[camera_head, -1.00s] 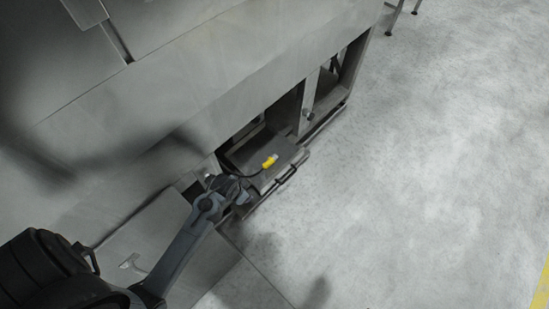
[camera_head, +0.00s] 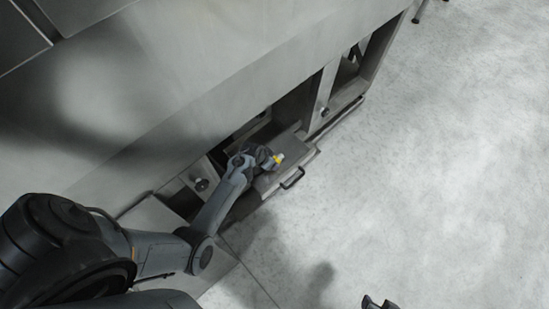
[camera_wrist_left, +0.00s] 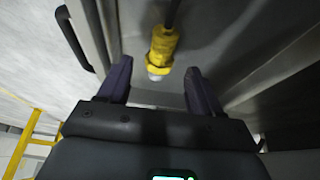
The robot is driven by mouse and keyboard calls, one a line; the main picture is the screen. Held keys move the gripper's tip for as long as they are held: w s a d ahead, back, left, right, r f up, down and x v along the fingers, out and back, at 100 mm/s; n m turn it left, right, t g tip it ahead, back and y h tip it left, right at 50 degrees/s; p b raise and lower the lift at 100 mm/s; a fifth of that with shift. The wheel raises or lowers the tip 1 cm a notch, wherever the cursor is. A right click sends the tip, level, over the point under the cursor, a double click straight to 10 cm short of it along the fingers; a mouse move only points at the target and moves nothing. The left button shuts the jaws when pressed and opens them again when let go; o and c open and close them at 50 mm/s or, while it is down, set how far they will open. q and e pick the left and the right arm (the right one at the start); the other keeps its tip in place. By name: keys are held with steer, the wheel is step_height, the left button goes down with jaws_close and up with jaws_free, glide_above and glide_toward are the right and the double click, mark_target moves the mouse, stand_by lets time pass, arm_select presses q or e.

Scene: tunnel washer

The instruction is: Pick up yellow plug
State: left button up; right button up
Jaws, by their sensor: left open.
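The yellow plug (camera_head: 279,158) lies on a pulled-out grey drawer (camera_head: 268,184) low in the machine. In the head view my left gripper (camera_head: 268,158) is right beside it and hides part of it. In the left wrist view the plug (camera_wrist_left: 162,48) has a pale tip pointing toward the gripper and a dark cable at its far end. My left gripper (camera_wrist_left: 155,75) is open, with one finger on each side of the line to the plug's tip. Nothing is between the fingers' bases. A dark piece at the bottom edge of the head view looks like my right gripper (camera_head: 380,302), mostly cut off.
The drawer has a black handle (camera_head: 293,178) on its front, also seen in the left wrist view (camera_wrist_left: 74,38). The machine's large grey panel (camera_head: 200,90) rises above the drawer. Open floor (camera_head: 440,170) lies to the right. Yellow railing (camera_wrist_left: 25,140) shows in the wrist view.

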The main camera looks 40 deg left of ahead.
mark_target(280, 156)
arm_select(q)
steer(key=shift+f, duration=0.2)
steer(key=shift+s+f+b, duration=0.1)
steer(key=shift+f+b, duration=0.25)
steer(key=shift+b, duration=0.05)
steer(key=b+x, duration=0.3)
steer(key=shift+s+a+f, duration=0.15)
steer(key=shift+a+f, duration=0.05)
steer(key=shift+f, duration=0.3)
steer(key=shift+w+f+b, duration=0.15)
steer(key=shift+w+b, duration=0.05)
steer(key=shift+b, duration=0.1)
steer(key=shift+s+d, duration=0.1)
steer(key=shift+c, duration=1)
jaws_close()
